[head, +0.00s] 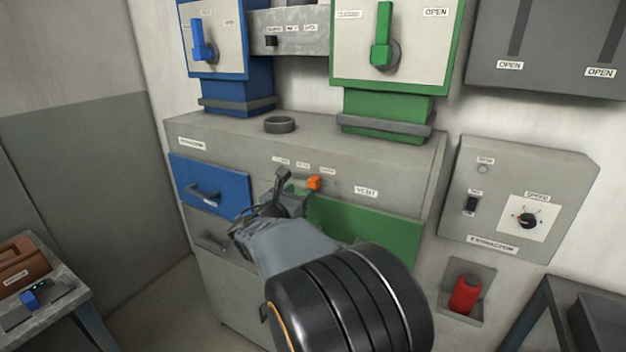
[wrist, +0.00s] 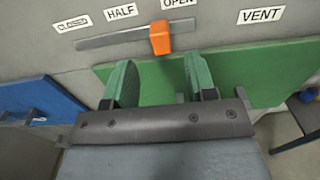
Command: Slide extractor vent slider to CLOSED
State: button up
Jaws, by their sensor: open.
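The vent slider is an orange knob (wrist: 160,38) on a horizontal slot in the grey cabinet front, with labels CLOSED (wrist: 73,23), HALF (wrist: 121,12) and OPEN (wrist: 178,3) above it and VENT (wrist: 262,15) to the right. The knob stands between HALF and OPEN, nearer OPEN. In the head view the orange knob (head: 314,182) shows just right of my gripper (head: 291,184). In the wrist view my gripper (wrist: 160,77) is open and empty, its two green-padded fingers apart just below the knob, one to each side. No contact with the knob shows.
A green panel (head: 365,228) lies below the slot, with a blue drawer (head: 208,185) to the left. A dark ring (head: 279,125) sits on the cabinet top. The extractor control box (head: 515,195) is on the wall at right. A side table (head: 60,310) stands lower left.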

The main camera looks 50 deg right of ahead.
aim_at(311, 183)
jog(key=p+x, duration=0.1)
jog(key=x, duration=0.6)
jog(key=shift+d, duration=0.35)
grip_shut()
